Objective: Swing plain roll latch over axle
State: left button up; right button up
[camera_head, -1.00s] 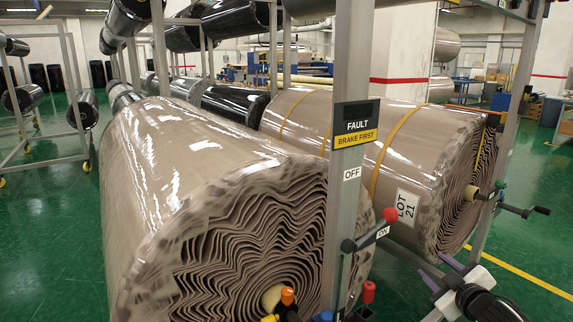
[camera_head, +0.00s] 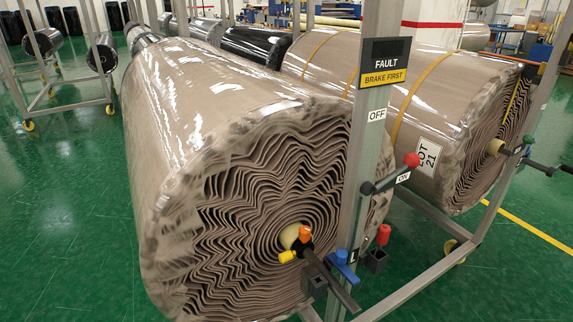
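The plain roll (camera_head: 215,110), wrapped in clear film, lies in the frame at the left, its wavy grey-brown layered end facing me. The roll's axle (camera_head: 330,281) sticks out of its cream core (camera_head: 290,236) as a dark bar. An orange knob (camera_head: 305,233) and a yellow knob (camera_head: 288,257) sit at the core end. A blue latch piece (camera_head: 343,265) stands beside the axle, by the post; I cannot tell whether it crosses the axle. Neither of my grippers is in view.
A grey post (camera_head: 360,180) carries a "FAULT / BRAKE FIRST" sign (camera_head: 385,62). A red knob (camera_head: 383,235) stands on a dark block. The strapped "LOT 21" roll (camera_head: 440,105) lies right. Green floor (camera_head: 70,230) is clear at left.

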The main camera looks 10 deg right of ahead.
aim_at(339, 259)
jog(key=k, duration=1.25)
jog(key=z, duration=0.6)
jog(key=i, duration=1.4)
jog(key=u, duration=0.6)
